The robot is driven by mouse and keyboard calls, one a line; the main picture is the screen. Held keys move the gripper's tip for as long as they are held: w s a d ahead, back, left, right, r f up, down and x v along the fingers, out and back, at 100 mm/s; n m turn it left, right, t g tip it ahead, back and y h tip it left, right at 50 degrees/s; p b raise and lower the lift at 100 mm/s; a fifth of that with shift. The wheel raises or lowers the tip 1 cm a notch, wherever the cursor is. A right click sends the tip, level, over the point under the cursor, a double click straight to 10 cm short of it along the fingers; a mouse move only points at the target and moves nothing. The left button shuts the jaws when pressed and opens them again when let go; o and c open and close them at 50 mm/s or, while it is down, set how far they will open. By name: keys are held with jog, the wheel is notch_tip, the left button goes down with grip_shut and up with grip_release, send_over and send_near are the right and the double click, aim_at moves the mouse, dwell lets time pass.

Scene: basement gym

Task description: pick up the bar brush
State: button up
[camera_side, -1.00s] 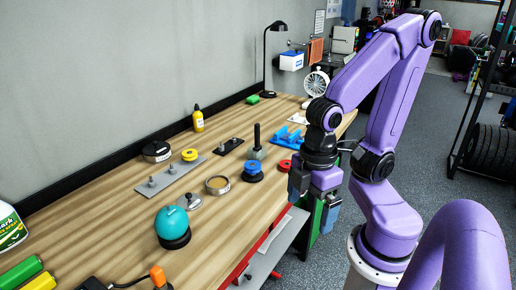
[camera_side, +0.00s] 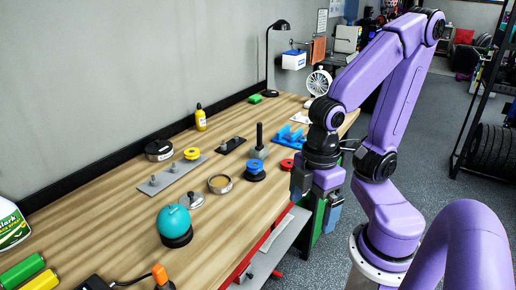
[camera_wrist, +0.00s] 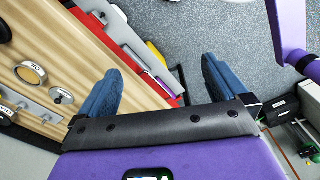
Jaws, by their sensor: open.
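I cannot tell for certain which thing is the bar brush. A low blue piece (camera_side: 289,134) lies toward the table's right edge in the side view, partly behind a dark upright handle on a grey hex base (camera_side: 258,148); its details are too small to tell. My gripper (camera_side: 316,198) hangs off the table's right edge, pointing down, open and empty. In the wrist view its two blue fingers (camera_wrist: 162,68) are spread wide, with grey floor and the table's edge between and beyond them.
The wooden table (camera_side: 110,215) carries a teal ball on a black base (camera_side: 174,224), a blue spool (camera_side: 254,171), a round tin (camera_side: 219,184), a grey plate with knobs (camera_side: 170,176), a yellow bottle (camera_side: 200,119) and a lamp (camera_side: 279,60). A grey shelf (camera_side: 278,247) juts out below its edge.

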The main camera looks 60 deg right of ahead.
dwell(0.4)
jog(key=c, duration=1)
jog(key=shift+o, duration=0.2)
